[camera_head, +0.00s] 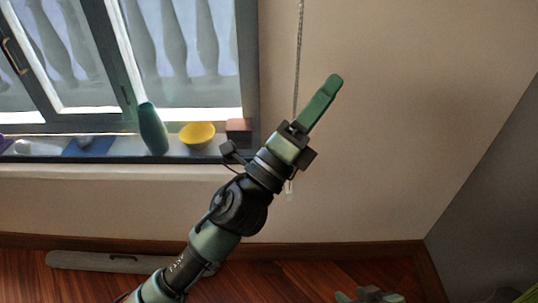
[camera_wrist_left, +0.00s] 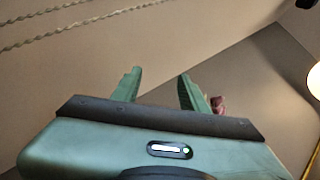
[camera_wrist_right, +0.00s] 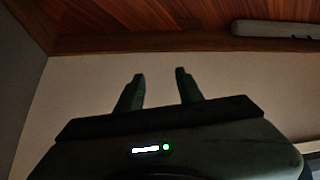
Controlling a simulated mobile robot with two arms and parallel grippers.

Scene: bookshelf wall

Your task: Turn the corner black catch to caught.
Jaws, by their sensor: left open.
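I cannot clearly make out a corner black catch in any view. The dark-framed window (camera_head: 245,60) is at the upper left of the head view. A curved brass-coloured handle (camera_head: 12,55) sits on its left part, and a small dark fitting (camera_head: 126,95) is on the frame further right. My left gripper (camera_head: 325,97) is raised in front of the wall, right of the window. Its fingers stand apart and empty in the left wrist view (camera_wrist_left: 158,88). My right gripper (camera_head: 370,295) is low at the bottom edge; its fingers are apart and empty in the right wrist view (camera_wrist_right: 160,85).
On the sill stand a teal vase (camera_head: 153,130), a yellow bowl (camera_head: 197,134) and a reddish-brown block (camera_head: 238,131). A beaded cord (camera_head: 299,50) hangs right of the window. A long grey object (camera_head: 85,261) lies by the skirting. The right wall is bare.

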